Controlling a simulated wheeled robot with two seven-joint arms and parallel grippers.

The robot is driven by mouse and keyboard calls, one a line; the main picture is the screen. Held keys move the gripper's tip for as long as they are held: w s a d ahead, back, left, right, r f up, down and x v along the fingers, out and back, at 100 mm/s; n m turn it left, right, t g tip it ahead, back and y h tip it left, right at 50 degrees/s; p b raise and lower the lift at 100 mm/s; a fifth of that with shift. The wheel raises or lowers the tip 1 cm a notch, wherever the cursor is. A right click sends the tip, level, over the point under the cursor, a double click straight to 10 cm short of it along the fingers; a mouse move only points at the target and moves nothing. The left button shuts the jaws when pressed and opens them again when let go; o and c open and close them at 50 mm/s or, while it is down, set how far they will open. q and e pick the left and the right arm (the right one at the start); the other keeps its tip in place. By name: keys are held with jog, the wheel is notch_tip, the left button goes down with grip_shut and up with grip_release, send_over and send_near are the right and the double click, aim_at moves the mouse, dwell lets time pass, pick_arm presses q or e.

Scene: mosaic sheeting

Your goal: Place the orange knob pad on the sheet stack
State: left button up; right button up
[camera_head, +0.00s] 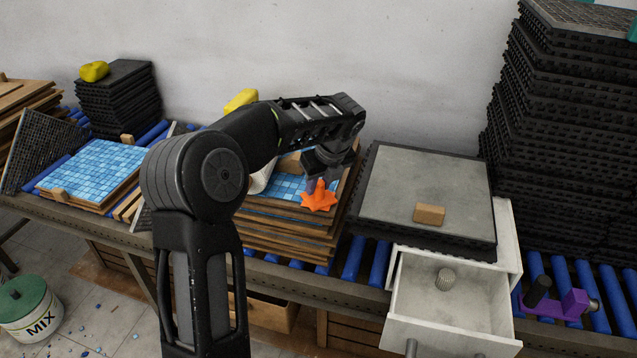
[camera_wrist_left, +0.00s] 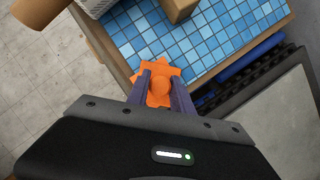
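The orange knob pad (camera_head: 319,197) is star-shaped with a round knob. It is at the front right edge of the sheet stack (camera_head: 285,229), a pile of wooden boards with blue mosaic on top. In the left wrist view the pad (camera_wrist_left: 161,72) overlaps the blue mosaic (camera_wrist_left: 205,45) near its edge, with my left gripper's (camera_wrist_left: 160,90) fingers on both sides of the knob. The left gripper also shows in the head view (camera_head: 318,184), above the pad. Whether the pad touches the mosaic is hard to tell. My right gripper is out of view.
A grey slab (camera_head: 420,190) on black trays stands right of the stack, with a wooden block (camera_head: 429,214) on it. Below is an open white drawer (camera_head: 450,312) holding a ridged knob. A purple tool (camera_head: 560,305) lies on blue rollers. Tall black trays (camera_head: 555,130) stand at right.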

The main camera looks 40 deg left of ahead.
pick_arm(q)
jog(key=o, duration=0.4)
jog(key=v, duration=1.2)
jog(key=shift+r+b, duration=0.15)
jog(key=shift+b, duration=0.2)
